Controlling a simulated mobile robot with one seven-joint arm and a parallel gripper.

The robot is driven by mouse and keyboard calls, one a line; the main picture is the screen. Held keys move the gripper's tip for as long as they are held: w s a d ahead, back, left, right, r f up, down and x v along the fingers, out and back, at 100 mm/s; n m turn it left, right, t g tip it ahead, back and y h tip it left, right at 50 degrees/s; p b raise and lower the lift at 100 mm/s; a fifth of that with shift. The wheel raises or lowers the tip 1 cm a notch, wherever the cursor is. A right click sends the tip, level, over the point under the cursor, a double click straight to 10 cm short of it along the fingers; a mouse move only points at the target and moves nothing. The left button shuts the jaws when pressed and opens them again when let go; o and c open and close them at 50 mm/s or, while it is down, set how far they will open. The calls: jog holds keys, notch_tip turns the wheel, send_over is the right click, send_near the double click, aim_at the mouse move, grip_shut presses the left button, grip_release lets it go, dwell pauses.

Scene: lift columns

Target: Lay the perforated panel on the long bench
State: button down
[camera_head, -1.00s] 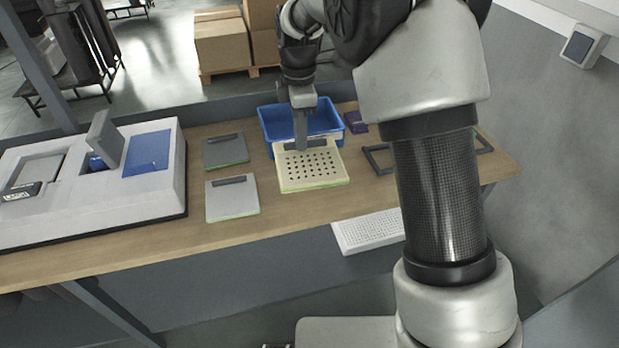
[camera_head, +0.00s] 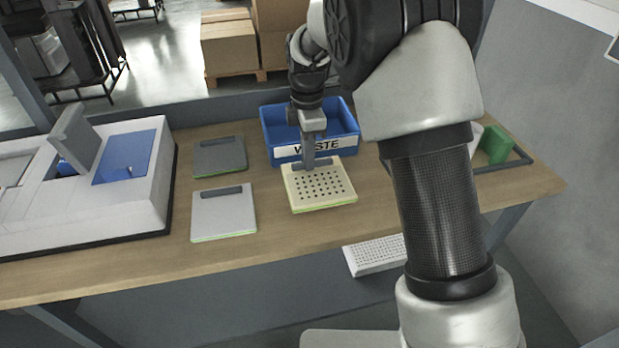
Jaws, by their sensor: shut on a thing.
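The perforated panel (camera_head: 325,192) is a cream square plate with rows of dark holes and a yellow-green lower edge. It is level, in front of the blue bin, at or just above the long bench (camera_head: 285,248); I cannot tell whether it touches. My gripper (camera_head: 311,162) points down and is shut on the grey handle at the panel's back edge. The fingertips are small and partly merge with the handle.
A blue bin (camera_head: 352,128) marked WASTE stands behind the panel. Two grey panels (camera_head: 223,212) (camera_head: 219,157) lie to its left, beside a white fixture (camera_head: 134,205). A green block (camera_head: 495,145) is at the right. My arm hides bench right of the panel.

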jog(key=shift+f, duration=2.6)
jog(key=c, duration=1.8)
grip_release()
jog(key=shift+f+b, duration=0.1)
jog(key=shift+b, duration=0.2)
notch_tip(320, 180, up, 12)
jog(key=shift+r+p, duration=0.2)
jog(key=shift+p, duration=0.55)
